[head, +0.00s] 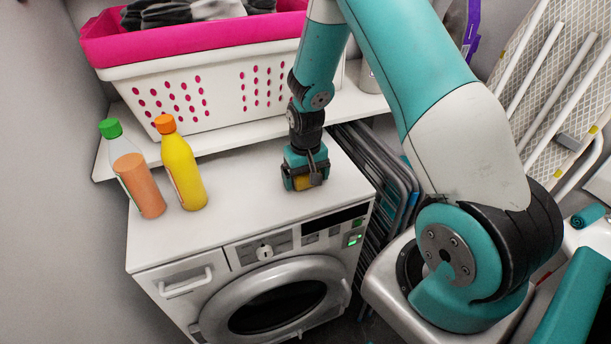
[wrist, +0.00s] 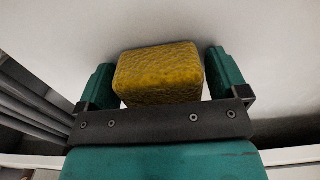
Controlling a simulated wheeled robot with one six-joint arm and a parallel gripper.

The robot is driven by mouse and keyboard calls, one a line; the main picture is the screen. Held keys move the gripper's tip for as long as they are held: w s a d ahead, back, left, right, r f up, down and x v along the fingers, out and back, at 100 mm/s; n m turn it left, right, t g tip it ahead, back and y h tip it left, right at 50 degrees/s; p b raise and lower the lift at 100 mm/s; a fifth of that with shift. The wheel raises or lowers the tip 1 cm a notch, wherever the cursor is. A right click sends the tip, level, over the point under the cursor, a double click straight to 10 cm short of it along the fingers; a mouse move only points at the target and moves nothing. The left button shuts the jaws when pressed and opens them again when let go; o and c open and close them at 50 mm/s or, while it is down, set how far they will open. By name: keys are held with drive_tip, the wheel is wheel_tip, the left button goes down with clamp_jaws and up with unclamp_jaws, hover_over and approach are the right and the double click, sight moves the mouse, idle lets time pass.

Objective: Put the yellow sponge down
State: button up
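The yellow sponge (wrist: 160,75) lies between the two fingers of my gripper (wrist: 163,80) in the wrist view and fills nearly all the room between them. My gripper looks shut on it. In the head view, a small part of the sponge (head: 303,183) shows at the lower end of my gripper (head: 306,182), which points down at the white top of the washing machine (head: 245,212). The sponge is at or very near that top; its underside is hidden, so I cannot tell whether it touches.
On the machine's left stand an orange bottle with a green cap (head: 138,184) and a yellow bottle with an orange cap (head: 183,172). A white and pink basket (head: 210,88) is behind. Folded racks (head: 375,165) stand to the right. The top's front middle is clear.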

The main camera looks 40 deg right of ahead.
sight(299, 176)
drive_tip(key=shift+o, duration=0.2)
wheel_tip(299, 176, up, 12)
drive_tip(key=shift+f+b, duration=0.15)
drive_tip(key=shift+b, duration=0.5)
drive_tip(key=s+a+r+n+y, duration=0.1)
drive_tip(key=s+a+r+n, duration=0.2)
drive_tip(key=s+a+r, duration=0.35)
drive_tip(key=s+a+r+n+y, duration=0.1)
drive_tip(key=s+a+r+n, duration=0.25)
drive_tip(key=a, duration=0.55)
drive_tip(key=s+a+r+n+y, duration=0.1)
drive_tip(key=s+a+r+n, duration=0.1)
drive_tip(key=s, duration=0.4)
drive_tip(key=s+a+r+n+y, duration=0.1)
drive_tip(key=s+a+r+n, duration=0.1)
drive_tip(key=s+a, duration=0.3)
drive_tip(key=shift+s, duration=0.6)
drive_tip(key=shift+r, duration=0.1)
drive_tip(key=shift+w, duration=0.1)
drive_tip(key=c, duration=0.3)
